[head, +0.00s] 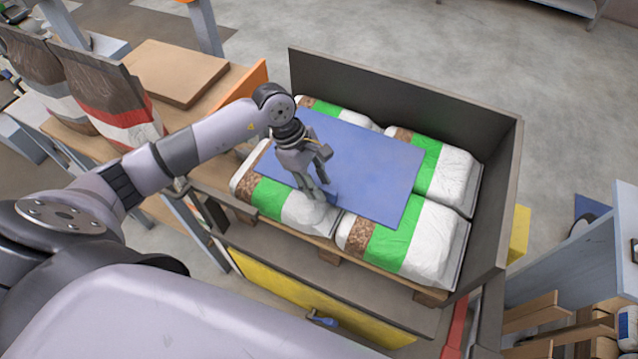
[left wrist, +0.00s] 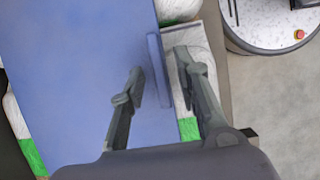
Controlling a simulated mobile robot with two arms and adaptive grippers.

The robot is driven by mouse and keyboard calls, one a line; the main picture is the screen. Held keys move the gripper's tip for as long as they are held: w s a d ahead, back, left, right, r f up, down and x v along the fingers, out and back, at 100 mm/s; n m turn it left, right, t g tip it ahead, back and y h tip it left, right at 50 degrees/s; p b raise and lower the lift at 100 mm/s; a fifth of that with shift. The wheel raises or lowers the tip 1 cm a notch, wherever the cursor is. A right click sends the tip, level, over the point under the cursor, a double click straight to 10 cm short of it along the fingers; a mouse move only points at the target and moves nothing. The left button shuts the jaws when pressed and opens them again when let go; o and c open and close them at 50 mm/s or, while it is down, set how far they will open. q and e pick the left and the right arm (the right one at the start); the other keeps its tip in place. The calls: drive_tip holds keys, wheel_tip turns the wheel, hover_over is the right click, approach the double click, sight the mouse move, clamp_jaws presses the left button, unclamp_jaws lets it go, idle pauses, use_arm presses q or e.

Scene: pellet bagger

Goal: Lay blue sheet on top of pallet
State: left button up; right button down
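The blue sheet (head: 365,165) lies flat on top of white, green and brown bags (head: 425,235) stacked on a wooden pallet (head: 430,296). It covers the middle of the stack and leaves the outer bag parts bare. My left gripper (head: 318,192) is at the sheet's near edge, pointing down. In the left wrist view, its two fingers (left wrist: 160,70) stand apart on either side of a raised blue lip (left wrist: 158,72) at the edge of the sheet (left wrist: 75,80). A gap shows beside the lip, so the fingers look open. My right gripper is not in view.
Dark walls (head: 400,95) enclose the pallet at the back and right. At the left, a wooden bench carries a brown board (head: 175,72) and upright red, white and brown bags (head: 110,95). A yellow panel (head: 310,305) runs along the near side below the pallet.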

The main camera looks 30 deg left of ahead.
use_arm(q)
drive_tip(key=v, duration=1.1)
drive_tip(key=shift+b, duration=0.35)
drive_tip(key=shift+d, duration=0.1)
